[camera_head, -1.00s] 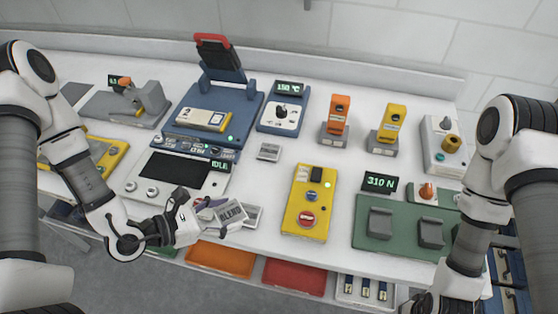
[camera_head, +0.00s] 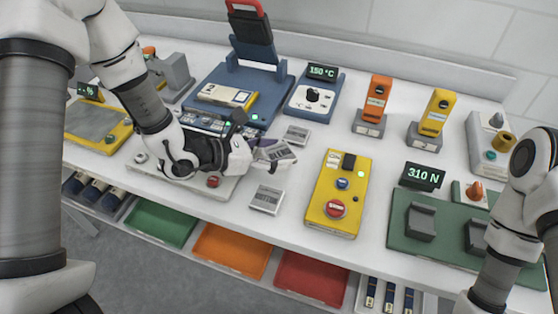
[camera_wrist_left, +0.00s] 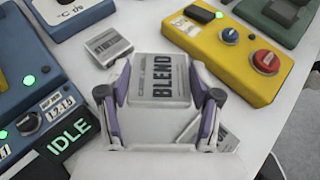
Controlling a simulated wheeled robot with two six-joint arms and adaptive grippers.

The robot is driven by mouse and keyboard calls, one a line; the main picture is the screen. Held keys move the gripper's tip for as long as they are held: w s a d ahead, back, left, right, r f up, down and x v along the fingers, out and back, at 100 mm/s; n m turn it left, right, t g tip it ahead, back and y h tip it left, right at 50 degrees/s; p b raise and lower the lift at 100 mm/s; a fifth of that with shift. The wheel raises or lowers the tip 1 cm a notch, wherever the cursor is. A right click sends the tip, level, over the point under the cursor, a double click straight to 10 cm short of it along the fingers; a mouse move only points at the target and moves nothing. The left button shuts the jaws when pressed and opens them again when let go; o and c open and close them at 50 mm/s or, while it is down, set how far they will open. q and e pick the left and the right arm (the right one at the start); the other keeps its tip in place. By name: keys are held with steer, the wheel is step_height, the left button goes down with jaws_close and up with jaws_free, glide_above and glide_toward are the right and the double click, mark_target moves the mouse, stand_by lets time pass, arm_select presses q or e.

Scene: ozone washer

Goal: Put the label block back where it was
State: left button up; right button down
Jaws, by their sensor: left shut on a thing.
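My left gripper (camera_head: 266,152) is shut on a grey label block (camera_head: 280,155) marked BLEND. In the left wrist view the block (camera_wrist_left: 165,76) sits between the two fingers (camera_wrist_left: 165,95), its label facing up. In the head view it is between two other grey labelled blocks on the white table. One block (camera_head: 297,135) lies farther back, the other (camera_head: 267,199) nearer the front edge. Both also show in the left wrist view, one at the upper left (camera_wrist_left: 108,46) and one partly hidden behind the right finger (camera_wrist_left: 226,134). My right gripper is out of view.
A yellow control box (camera_head: 339,195) with buttons stands to the right of the held block. A blue press (camera_head: 250,85) and a 150 °C dial box (camera_head: 313,95) are behind. The IDLE panel (camera_wrist_left: 66,138) is close on the left. Coloured bins (camera_head: 232,250) hang below the front edge.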

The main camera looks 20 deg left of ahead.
mark_target(278, 158)
arm_select(q)
steer(key=shift+w+d, duration=0.25)
steer(key=shift+w, duration=0.6)
steer(key=shift+w+f, duration=0.2)
steer(key=shift+f, duration=0.2)
steer(key=shift+s+a+f+p, duration=0.1)
steer(key=shift+f+p, duration=0.2)
steer(key=shift+f, duration=0.35)
steer(key=shift+s+a+f+p, duration=0.1)
steer(key=shift+f+p, duration=0.2)
steer(key=shift+f, duration=0.3)
steer(key=shift+w+f, duration=0.15)
steer(key=shift+f, duration=0.1)
steer(key=shift+d+f+b, duration=0.15)
steer(key=shift+b, duration=0.15)
steer(key=shift+f, duration=0.15)
steer(key=shift+f+b, duration=0.1)
steer(key=shift+b, duration=0.3)
